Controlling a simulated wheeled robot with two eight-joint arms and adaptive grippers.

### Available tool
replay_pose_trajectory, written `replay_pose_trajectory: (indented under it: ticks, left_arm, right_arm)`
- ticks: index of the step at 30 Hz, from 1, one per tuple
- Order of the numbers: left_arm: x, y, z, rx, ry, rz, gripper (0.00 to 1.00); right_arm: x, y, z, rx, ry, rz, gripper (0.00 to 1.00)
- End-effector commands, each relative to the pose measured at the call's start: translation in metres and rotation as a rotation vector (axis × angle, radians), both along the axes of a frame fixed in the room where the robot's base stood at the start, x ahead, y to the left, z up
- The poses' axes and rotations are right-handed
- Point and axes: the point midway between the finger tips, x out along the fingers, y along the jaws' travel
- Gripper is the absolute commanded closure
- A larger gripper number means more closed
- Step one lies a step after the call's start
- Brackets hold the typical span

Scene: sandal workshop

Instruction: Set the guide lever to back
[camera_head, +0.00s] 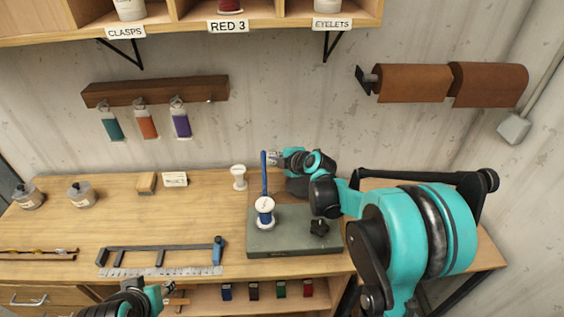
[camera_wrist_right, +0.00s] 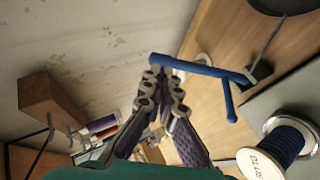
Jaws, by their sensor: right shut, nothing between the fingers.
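A blue lever (camera_head: 264,172) stands nearly upright at the back left of the green base plate (camera_head: 290,243), behind a spool of blue thread (camera_head: 265,212). I take it to be the guide lever. In the right wrist view, the lever (camera_wrist_right: 200,69) is a blue bar with a side arm. My right gripper (camera_head: 273,158) is shut and empty, beside the lever's upper end; in the right wrist view its fingertips (camera_wrist_right: 158,78) are close to the bar's end, and I cannot tell whether they touch. My left gripper (camera_head: 168,292) is low at the bottom left, partly cut off.
A black star knob (camera_head: 319,228) sits on the plate's right side. A white spool (camera_head: 239,177) stands behind left. A grey rail with a blue end piece (camera_head: 217,250) and a ruler (camera_head: 160,272) lie front left. The bench's middle left is clear.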

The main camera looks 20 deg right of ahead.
Motion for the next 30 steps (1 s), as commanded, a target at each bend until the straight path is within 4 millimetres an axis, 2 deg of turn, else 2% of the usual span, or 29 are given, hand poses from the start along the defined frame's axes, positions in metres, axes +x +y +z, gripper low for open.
replay_pose_trajectory:
  ticks: [6,20,27,30]
  left_arm:
    - [0.000,0.000,-0.007,0.000,0.000,0.000,0.60]
    - [0.000,0.000,-0.007,0.000,0.000,0.000,0.60]
    - [0.000,0.000,-0.019,0.000,0.000,0.000,0.60]
    - [0.000,0.000,-0.017,0.000,0.000,0.000,0.60]
  right_arm:
    - [0.023,0.008,-0.014,0.000,-0.001,0.000,1.00]
    - [0.028,0.009,-0.016,0.000,0.000,-0.001,1.00]
    - [0.048,0.004,-0.027,0.000,0.000,-0.001,1.00]
    - [0.049,0.004,-0.026,0.000,-0.001,-0.002,1.00]
